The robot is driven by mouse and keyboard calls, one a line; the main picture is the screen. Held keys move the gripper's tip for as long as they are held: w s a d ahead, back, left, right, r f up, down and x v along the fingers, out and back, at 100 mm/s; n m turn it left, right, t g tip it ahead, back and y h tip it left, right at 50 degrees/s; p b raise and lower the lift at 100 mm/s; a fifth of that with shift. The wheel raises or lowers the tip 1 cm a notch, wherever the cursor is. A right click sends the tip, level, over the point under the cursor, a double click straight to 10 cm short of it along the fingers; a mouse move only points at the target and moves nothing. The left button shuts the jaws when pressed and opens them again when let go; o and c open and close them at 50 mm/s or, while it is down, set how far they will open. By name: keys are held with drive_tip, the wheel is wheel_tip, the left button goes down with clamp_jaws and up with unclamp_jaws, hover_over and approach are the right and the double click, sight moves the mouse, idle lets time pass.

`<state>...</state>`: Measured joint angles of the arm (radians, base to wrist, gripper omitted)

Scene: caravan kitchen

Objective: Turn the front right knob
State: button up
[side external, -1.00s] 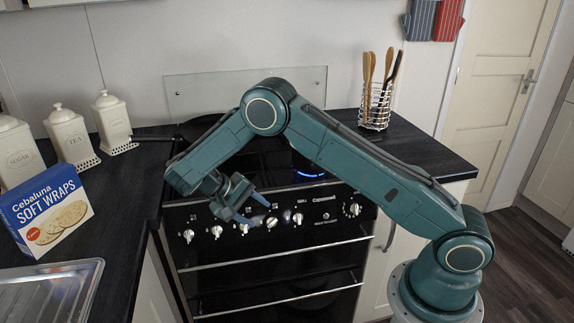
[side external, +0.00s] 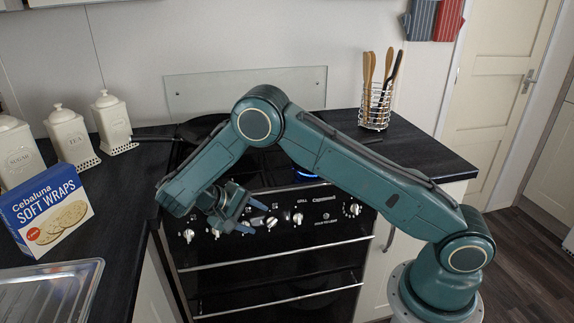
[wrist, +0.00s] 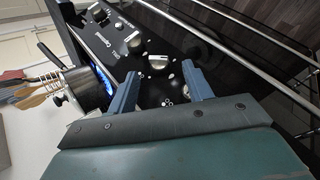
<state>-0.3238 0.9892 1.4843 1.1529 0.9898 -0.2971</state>
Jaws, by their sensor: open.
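The black cooker front carries a row of silver knobs. One knob (side external: 271,222) sits just right of my gripper (side external: 256,218), and another knob (side external: 297,218) is further right. I cannot tell which is labelled front right. In the wrist view, my gripper (wrist: 163,88) is open and empty, its two blue fingers spread. The nearest knob (wrist: 158,62) shows in the gap beyond the fingertips, apart from them. A second knob (wrist: 134,42) lies further up and left. My gripper hides part of the row in the side view.
A blue flame (wrist: 103,80) burns on the hob. A utensil rack (side external: 376,106) stands on the right counter. A soft wraps box (side external: 46,212) and cream canisters (side external: 70,138) stand at left. Oven handles run below.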

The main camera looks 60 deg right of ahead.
sight(272, 224)
drive_tip(key=s+a+n+t+h, duration=0.2)
drive_tip(key=s+n+t, duration=0.3)
drive_tip(key=n, duration=0.4)
drive_tip(key=s+a+f+n+t+h, duration=0.1)
drive_tip(key=s+a+n+t+h, duration=0.1)
drive_tip(key=s+a+n+t, duration=0.2)
drive_tip(key=s+n+t, duration=0.1)
drive_tip(key=n+t, duration=0.2)
drive_tip(key=n, duration=0.2)
drive_tip(key=shift+a+f, duration=0.2)
drive_tip(key=shift+a, duration=0.2)
drive_tip(key=shift+d, duration=0.15)
drive_tip(key=shift+x, duration=6.75)
drive_tip(key=shift+w+r, duration=0.1)
drive_tip(key=shift+r, duration=0.1)
drive_tip(key=c, duration=0.9)
